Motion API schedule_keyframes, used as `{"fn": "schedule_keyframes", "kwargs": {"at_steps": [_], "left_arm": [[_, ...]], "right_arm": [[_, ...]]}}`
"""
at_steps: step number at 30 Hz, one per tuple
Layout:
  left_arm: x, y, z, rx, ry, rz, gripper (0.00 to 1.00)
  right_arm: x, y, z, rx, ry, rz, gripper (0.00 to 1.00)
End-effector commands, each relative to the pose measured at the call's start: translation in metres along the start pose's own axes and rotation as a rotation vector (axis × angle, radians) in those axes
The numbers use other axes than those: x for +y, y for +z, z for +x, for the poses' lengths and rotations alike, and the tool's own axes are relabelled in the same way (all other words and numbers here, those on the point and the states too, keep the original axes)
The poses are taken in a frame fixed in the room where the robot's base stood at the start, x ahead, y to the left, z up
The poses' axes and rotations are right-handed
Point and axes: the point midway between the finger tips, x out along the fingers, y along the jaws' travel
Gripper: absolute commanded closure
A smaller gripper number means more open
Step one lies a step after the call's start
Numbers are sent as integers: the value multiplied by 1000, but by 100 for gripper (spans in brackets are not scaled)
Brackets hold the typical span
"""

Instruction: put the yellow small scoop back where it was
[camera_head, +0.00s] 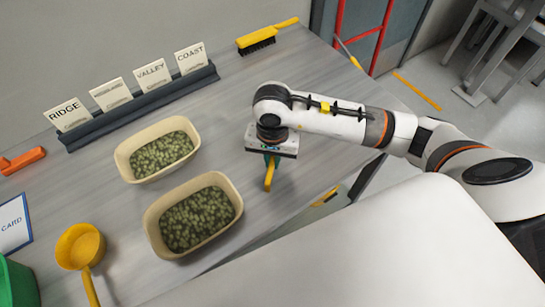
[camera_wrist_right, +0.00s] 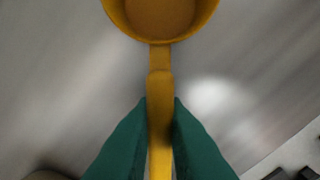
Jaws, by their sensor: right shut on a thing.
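My right gripper (camera_head: 270,165) is over the grey table, right of the two tubs. Its green fingers (camera_wrist_right: 160,115) are shut on the handle of the yellow small scoop (camera_wrist_right: 160,58). The scoop's round bowl is at the top of the wrist view, cut off by the frame, and looks empty. In the head view only the yellow handle (camera_head: 270,178) shows below the wrist; the bowl is hidden. I cannot tell whether the scoop touches the table. Another yellow scoop (camera_head: 80,246) lies at the left front. My left gripper is not in view.
Two cream tubs (camera_head: 122,153) (camera_head: 151,222) hold green pieces. A dark rack (camera_head: 140,108) with labelled cards and a yellow brush (camera_head: 268,36) stand behind. An orange tool (camera_head: 22,160), a card (camera_head: 14,225) and a green bucket (camera_head: 16,284) are left. Table right of the tubs is clear.

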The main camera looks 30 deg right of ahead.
Motion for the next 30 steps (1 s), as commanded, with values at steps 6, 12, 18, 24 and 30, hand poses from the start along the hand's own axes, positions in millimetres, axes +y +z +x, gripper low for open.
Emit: {"fn": "schedule_keyframes", "kwargs": {"at_steps": [6, 12, 18, 24, 30], "left_arm": [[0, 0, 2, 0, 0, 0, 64], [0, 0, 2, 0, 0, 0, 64], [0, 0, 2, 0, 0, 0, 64], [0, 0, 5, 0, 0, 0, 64], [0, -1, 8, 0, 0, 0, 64]], "right_arm": [[0, 0, 1, 0, 0, 0, 70], [0, 0, 2, 0, 0, 0, 63], [0, 1, -3, -2, 1, 1, 63], [1, 2, -34, -6, 5, -1, 63], [1, 1, -78, -5, 4, 0, 63]]}}
